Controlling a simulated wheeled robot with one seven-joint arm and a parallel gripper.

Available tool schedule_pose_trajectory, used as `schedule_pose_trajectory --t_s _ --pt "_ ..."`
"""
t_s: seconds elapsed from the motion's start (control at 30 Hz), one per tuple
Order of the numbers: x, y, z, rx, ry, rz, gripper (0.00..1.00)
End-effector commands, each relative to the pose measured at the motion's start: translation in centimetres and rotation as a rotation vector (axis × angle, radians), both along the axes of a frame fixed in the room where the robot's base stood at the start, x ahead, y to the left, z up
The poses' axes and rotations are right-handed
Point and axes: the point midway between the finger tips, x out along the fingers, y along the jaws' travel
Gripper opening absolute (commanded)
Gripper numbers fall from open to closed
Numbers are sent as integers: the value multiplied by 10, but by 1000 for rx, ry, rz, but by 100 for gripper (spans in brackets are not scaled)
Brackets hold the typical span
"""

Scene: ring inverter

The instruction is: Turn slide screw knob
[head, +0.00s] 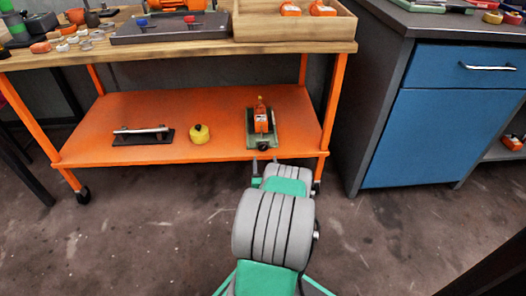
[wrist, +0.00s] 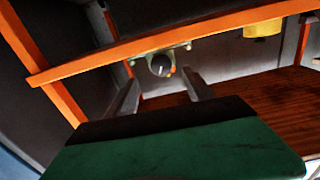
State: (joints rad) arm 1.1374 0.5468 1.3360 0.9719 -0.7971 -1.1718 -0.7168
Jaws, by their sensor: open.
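A slide unit with a green base (head: 249,140) and an orange body (head: 262,118) sits on the orange lower shelf, near its right end. Its dark round knob (head: 263,146) faces the shelf's front edge. The knob (wrist: 158,66) also shows in the wrist view, beyond and between my two fingers, with a small orange spot beside it. My gripper (head: 265,164) is open and empty, just in front of the shelf edge and short of the knob. The fingers (wrist: 163,92) are apart in the wrist view and do not appear to touch the knob. The wrist picture looks upside down.
The orange shelf (head: 100,145) also holds a yellow round object (head: 199,134) and a black-based rail (head: 143,135), both left of the slide unit. The wooden tabletop (head: 200,53) lies above. An orange leg (head: 331,105) stands close on the right. A blue cabinet (head: 440,135) is farther right.

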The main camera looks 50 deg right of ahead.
Motion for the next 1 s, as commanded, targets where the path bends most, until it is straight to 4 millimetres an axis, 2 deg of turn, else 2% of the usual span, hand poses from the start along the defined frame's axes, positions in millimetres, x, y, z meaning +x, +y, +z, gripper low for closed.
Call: schedule_pose_trajectory --t_s 0.37,0.5,0.7,1.0 --pt "44 -46 0 -2 1 8 62" --pt "50 -53 1 0 0 6 62" --pt "50 -53 2 1 1 6 62" --pt "50 -53 2 1 1 6 37"
